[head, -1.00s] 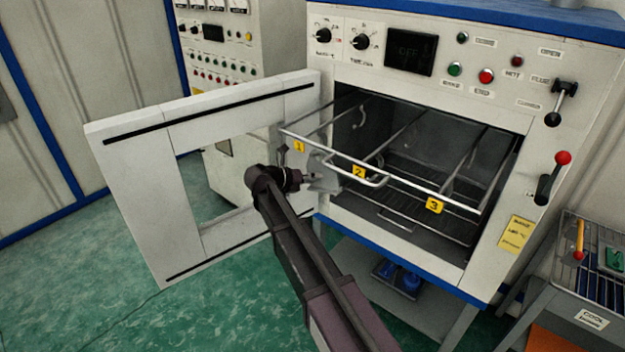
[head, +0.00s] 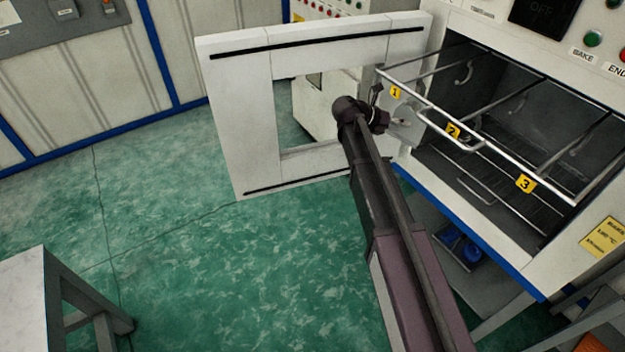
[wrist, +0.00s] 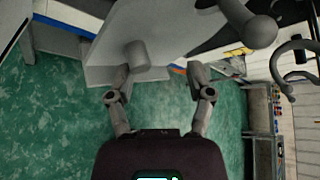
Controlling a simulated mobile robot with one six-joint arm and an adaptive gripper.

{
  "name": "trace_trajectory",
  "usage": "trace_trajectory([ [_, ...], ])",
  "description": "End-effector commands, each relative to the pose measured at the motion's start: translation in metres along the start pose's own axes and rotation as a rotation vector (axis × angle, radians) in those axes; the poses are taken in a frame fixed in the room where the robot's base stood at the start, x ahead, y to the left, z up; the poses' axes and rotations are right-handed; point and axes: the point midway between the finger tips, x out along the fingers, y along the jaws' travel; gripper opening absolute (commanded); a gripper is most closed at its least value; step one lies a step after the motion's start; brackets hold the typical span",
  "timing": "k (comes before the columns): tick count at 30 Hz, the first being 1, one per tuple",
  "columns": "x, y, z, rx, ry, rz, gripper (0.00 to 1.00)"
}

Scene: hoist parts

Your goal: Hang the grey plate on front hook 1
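The grey plate (head: 405,122) is just below the yellow label 1 (head: 395,92) at the left end of the oven's front rail. In the wrist view the plate (wrist: 170,38) fills the top centre, with a round grey stub (wrist: 136,55) standing out from it. Front hook 1 is not clear in the head view, so I cannot tell how the plate is held there. My gripper (head: 386,120) is beside the plate. In the wrist view my gripper (wrist: 158,75) has its fingers apart with nothing between them. The left fingertip is close to the stub.
The open white oven door (head: 235,115) stands to the left, behind my arm. The front rail (head: 480,140) carries labels 2 (head: 453,131) and 3 (head: 525,184). A table (head: 25,300) is at the lower left. The green floor between is clear.

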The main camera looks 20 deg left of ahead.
Motion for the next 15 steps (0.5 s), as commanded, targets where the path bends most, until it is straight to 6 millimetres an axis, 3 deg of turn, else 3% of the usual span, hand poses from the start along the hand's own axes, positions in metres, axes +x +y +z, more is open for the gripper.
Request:
trace_trajectory([
  [8, -0.024, -0.008, -0.001, -0.011, 0.096, 0.026, 0.65],
  [15, -0.055, -0.011, -0.017, -0.012, 0.085, 0.025, 0.65],
])
